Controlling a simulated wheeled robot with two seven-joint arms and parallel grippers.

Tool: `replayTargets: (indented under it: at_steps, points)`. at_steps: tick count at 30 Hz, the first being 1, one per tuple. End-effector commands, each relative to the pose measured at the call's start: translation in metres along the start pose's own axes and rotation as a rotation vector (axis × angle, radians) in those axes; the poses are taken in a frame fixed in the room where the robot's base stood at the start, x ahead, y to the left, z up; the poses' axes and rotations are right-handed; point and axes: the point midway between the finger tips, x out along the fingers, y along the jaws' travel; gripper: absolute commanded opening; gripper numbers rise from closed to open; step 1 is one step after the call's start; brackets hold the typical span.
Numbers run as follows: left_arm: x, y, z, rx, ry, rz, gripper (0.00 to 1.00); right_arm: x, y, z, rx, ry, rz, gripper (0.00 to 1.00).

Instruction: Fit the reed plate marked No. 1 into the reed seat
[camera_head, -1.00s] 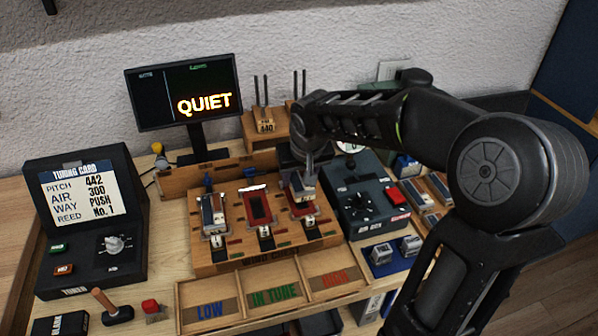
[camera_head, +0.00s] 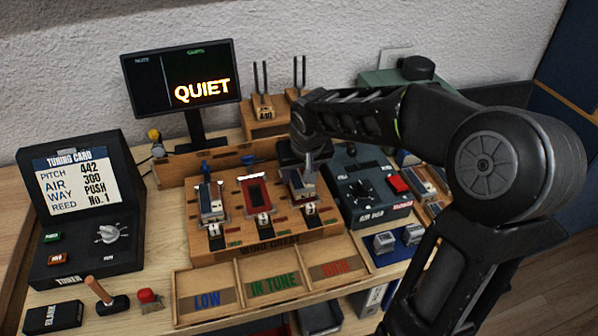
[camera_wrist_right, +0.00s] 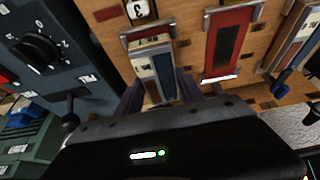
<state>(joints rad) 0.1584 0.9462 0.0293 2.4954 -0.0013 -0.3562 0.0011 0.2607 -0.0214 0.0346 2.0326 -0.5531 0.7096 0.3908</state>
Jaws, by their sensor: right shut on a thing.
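My right gripper (camera_head: 308,170) is shut on a reed plate (camera_head: 299,184) over the right-hand seat of the wooden wind chest (camera_head: 220,248). In the wrist view the blue-grey and white plate (camera_wrist_right: 152,66) sits between the fingers (camera_wrist_right: 160,88). A red strip of the right seat (camera_wrist_right: 137,34) shows past its end, beside a tag marked 3. I cannot tell whether the plate is fully seated, and its number is not readable. The middle seat (camera_head: 255,192) is empty and red. Another plate (camera_head: 211,200) lies in the left seat. My left gripper is out of view.
The tuning card (camera_head: 76,182) reads 442, 300, PUSH, No. 1. The monitor (camera_head: 182,88) reads QUIET. A dark control box (camera_head: 364,190) stands close to the gripper's right. Bins marked LOW, IN TUNE and HIGH (camera_head: 272,284) lie empty in front.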

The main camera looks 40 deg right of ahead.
Motion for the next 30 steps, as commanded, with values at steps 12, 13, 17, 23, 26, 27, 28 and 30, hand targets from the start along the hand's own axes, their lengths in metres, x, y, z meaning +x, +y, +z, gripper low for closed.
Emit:
replayTargets:
  at_steps: [12,13,17,23,26,27,28,30]
  points:
    - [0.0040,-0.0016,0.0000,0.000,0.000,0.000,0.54,0.0004,-0.0001,0.0005,0.000,0.001,0.000,0.00]
    - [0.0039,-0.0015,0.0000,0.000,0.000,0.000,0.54,0.0003,-0.0001,0.0005,0.000,0.001,0.000,0.00]
    - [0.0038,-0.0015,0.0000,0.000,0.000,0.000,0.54,0.0002,-0.0001,0.0005,0.000,0.001,0.000,0.00]
    - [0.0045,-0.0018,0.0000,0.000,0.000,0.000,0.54,0.0006,-0.0001,0.0007,0.000,0.001,0.000,0.00]
    - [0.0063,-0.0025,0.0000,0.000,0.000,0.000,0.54,0.0014,-0.0001,0.0010,0.000,0.001,0.000,0.00]
    - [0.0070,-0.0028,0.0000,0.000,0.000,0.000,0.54,0.0016,-0.0001,0.0011,0.000,0.001,0.000,0.00]
    - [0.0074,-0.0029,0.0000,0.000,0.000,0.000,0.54,0.0017,-0.0002,0.0011,0.000,0.001,0.000,0.00]
    - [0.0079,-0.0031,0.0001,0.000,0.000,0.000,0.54,0.0016,-0.0001,0.0011,0.000,0.001,0.000,0.00]
